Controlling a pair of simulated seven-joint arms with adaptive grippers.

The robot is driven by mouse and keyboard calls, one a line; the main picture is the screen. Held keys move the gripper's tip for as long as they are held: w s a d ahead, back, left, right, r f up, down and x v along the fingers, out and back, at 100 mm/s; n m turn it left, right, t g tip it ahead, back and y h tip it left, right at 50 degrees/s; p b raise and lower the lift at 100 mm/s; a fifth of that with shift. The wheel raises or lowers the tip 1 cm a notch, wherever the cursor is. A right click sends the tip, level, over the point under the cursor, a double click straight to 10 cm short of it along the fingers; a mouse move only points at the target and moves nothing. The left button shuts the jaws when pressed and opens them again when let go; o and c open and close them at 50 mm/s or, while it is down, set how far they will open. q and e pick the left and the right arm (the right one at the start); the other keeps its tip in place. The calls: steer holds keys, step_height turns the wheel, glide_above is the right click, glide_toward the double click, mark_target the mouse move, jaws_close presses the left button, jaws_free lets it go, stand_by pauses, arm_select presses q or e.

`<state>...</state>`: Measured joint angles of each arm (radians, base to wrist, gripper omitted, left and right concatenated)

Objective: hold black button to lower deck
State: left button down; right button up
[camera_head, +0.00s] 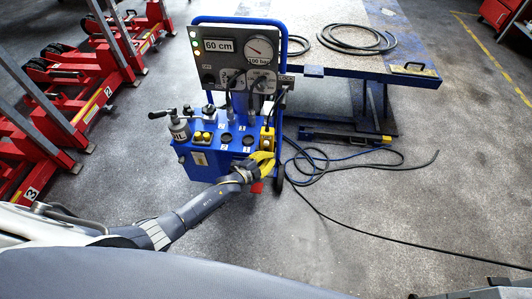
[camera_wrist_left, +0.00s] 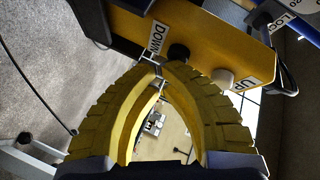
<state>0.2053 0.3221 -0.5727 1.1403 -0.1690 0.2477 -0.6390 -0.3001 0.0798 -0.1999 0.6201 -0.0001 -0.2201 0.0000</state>
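A blue hydraulic unit (camera_head: 222,150) stands upright, its panel (camera_head: 238,62) reading 60 cm. A yellow control box (camera_head: 267,139) is on its right side. In the left wrist view the box (camera_wrist_left: 205,40) carries a black button (camera_wrist_left: 178,53) beside a DOWN label (camera_wrist_left: 156,38) and a white button (camera_wrist_left: 223,78) near an UP label (camera_wrist_left: 250,82). My left gripper (camera_wrist_left: 160,70) has its yellow fingertips together just below the black button, with a bowed gap behind them. I cannot tell whether they touch the button. The raised deck (camera_head: 345,38) is behind the unit. My right gripper is out of view.
Red jack frames (camera_head: 85,85) stand on the left. Black hoses (camera_head: 360,165) trail over the floor right of the unit. A blue and yellow bar (camera_head: 345,137) lies below the deck. The floor at the lower right is mostly open.

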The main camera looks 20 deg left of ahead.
arm_select(q)
steer(key=shift+s, duration=0.1)
steer(key=shift+s+d, duration=0.15)
steer(key=shift+s, duration=0.7)
steer(key=shift+s+d, duration=0.2)
steer(key=shift+s, duration=1.05)
steer(key=shift+s+d, duration=0.15)
steer(key=shift+s, duration=1.05)
stand_by(0.3)
